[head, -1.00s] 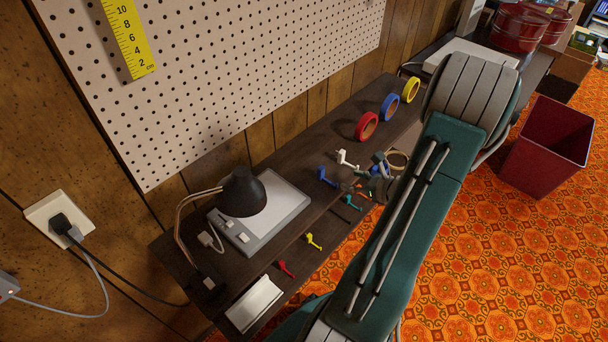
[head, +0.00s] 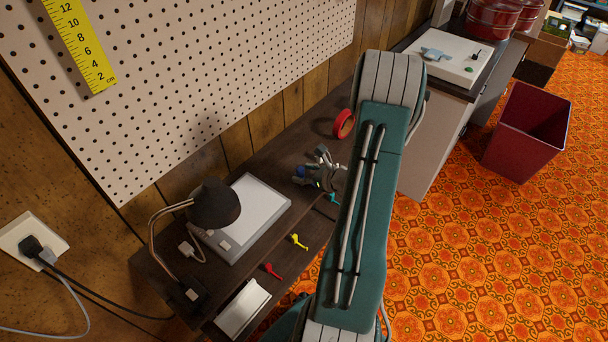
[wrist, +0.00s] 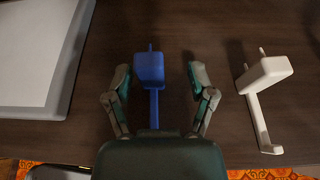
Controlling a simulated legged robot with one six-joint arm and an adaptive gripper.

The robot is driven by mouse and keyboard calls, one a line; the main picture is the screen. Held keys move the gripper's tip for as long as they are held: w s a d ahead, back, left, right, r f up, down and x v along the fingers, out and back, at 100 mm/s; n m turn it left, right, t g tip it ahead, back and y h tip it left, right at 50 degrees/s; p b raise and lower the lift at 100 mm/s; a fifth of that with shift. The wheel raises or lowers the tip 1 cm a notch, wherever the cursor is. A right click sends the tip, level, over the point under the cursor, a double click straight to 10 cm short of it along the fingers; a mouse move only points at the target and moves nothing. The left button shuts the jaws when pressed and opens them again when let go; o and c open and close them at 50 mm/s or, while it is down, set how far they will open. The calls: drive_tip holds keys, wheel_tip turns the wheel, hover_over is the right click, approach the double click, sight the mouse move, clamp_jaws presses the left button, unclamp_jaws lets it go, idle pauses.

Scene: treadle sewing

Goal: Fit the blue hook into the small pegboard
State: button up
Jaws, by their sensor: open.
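The blue hook (wrist: 149,69) lies on the dark shelf, in the wrist view. It has a block-shaped body, a thin peg at its far end and a narrow arm running back toward my palm. My gripper (wrist: 158,78) is open, with one finger on each side of the hook and a gap on both sides. In the head view my gripper (head: 322,172) is low over the shelf, and the hook is mostly hidden there. A cream pegboard (head: 210,75) full of holes is on the wall; I cannot tell whether it is the small one.
A white hook (wrist: 265,74) lies right of my gripper. A grey-edged pad (head: 246,222) and a black lamp (head: 213,205) stand on the shelf (head: 262,162). Yellow (head: 299,241) and red (head: 272,270) hooks lie nearer the front. A red tape roll (head: 343,124) stands behind.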

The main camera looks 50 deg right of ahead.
drive_tip(key=shift+a+r, duration=0.15)
drive_tip(key=shift+a, duration=0.4)
drive_tip(key=c, duration=0.9)
drive_tip(key=shift+d, duration=0.3)
